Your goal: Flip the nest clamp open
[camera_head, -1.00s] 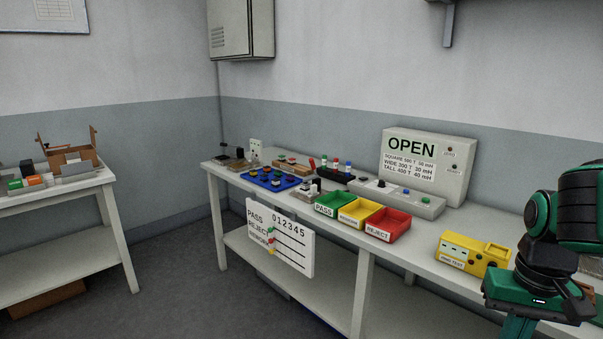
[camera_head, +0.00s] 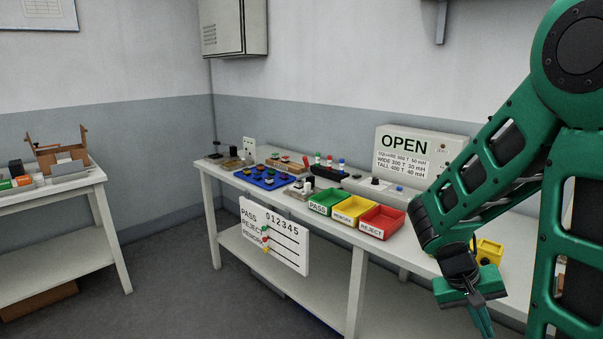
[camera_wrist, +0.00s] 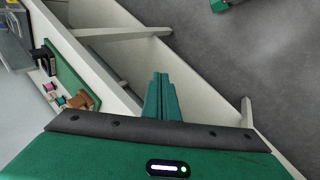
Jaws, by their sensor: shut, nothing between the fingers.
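The nest clamp is too small to pick out for certain. A small grey fixture with a dark upright part (camera_head: 302,188) stands at the bench's front edge, left of the green bin, and may be the nest. A tilted red piece (camera_head: 308,161) shows behind it; I cannot tell whether it is a clamp handle. My gripper (camera_head: 484,322) hangs at the lower right, in front of the bench and well apart from the fixture. In the wrist view my gripper (camera_wrist: 163,82) has its two green fingers together, with nothing between them.
The bench (camera_head: 340,232) carries a blue tray (camera_head: 268,183), a green bin (camera_head: 313,211), a yellow bin (camera_head: 343,222), a red bin (camera_head: 362,233) and an OPEN display box (camera_head: 383,136). A tally board (camera_head: 288,254) hangs in front. The floor (camera_head: 165,275) between the tables is clear.

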